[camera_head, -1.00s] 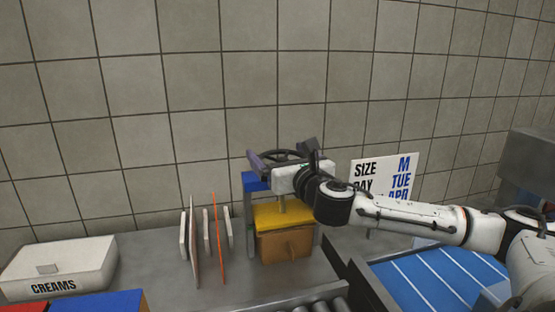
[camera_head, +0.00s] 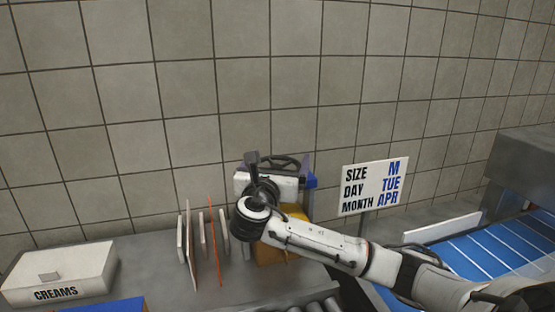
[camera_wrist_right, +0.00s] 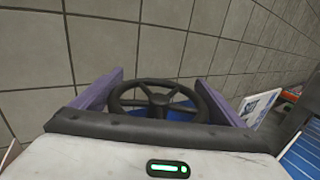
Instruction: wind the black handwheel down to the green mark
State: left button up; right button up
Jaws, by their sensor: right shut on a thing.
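The black handwheel (camera_head: 284,158) lies flat on top of a small press with a blue frame (camera_head: 311,181), a yellow part (camera_head: 295,211) and a brown block (camera_head: 270,253) below. My right gripper (camera_head: 274,163) is at the wheel, its purple fingers on opposite sides of the rim. The right wrist view shows the spoked wheel (camera_wrist_right: 157,99) between the two fingers, shut on it. My right arm hides much of the press front. I cannot see a green mark on the press. My left gripper is not in view.
Several thin upright plates (camera_head: 190,246), one of them orange, stand close left of the press. A white CREAMS box (camera_head: 60,274) is at far left. A date sign (camera_head: 374,186) and a blue conveyor (camera_head: 485,252) are on the right. A tiled wall is behind.

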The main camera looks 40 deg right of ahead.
dwell(0.5)
jog(key=o, duration=0.7)
jog(key=shift+o, duration=0.2)
jog(key=v, duration=1)
jog(key=shift+a+b, duration=0.2)
jog(key=shift+b, duration=0.25)
